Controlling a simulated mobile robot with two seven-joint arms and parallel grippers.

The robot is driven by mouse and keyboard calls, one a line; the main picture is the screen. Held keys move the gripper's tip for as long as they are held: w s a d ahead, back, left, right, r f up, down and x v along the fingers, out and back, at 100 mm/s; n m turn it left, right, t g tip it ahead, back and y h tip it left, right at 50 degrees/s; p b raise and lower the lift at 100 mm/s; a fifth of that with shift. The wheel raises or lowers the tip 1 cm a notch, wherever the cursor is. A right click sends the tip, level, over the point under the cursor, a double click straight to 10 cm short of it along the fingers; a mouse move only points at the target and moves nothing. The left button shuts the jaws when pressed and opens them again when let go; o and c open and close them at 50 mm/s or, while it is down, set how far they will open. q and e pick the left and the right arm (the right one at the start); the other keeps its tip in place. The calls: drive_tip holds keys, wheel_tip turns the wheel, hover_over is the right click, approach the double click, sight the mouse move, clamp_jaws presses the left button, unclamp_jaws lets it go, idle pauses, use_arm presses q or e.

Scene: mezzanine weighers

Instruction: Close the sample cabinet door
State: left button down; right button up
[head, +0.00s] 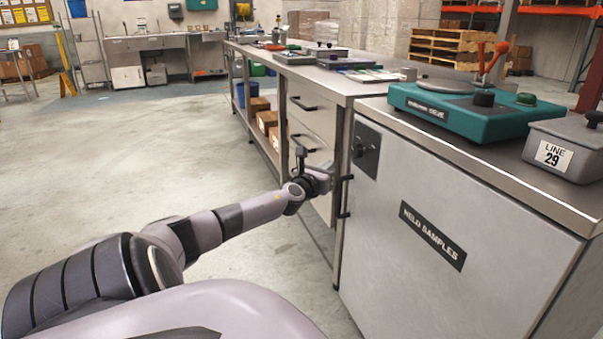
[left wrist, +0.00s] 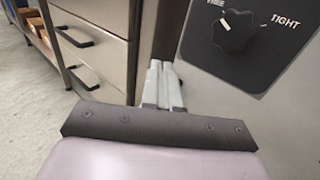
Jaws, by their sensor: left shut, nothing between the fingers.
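The sample cabinet door (head: 400,255) is a light grey panel with a black "HELD SAMPLES" label, at the right of the head view. It looks flush or nearly flush with the cabinet front; I cannot tell whether a small gap is left. Contact is unclear.
A drawer unit (head: 311,125) with black handles adjoins the cabinet on the left. A teal sieve device (head: 470,110) and a grey "LINE 29" box (head: 565,150) stand on the cabinet top. The concrete floor (head: 130,150) at left is open.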

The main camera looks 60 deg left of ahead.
use_arm(q)
drive_tip(key=s+a, duration=0.1)
drive_tip(key=s, duration=0.6)
drive_tip(key=shift+a, duration=0.15)
idle(0.3)
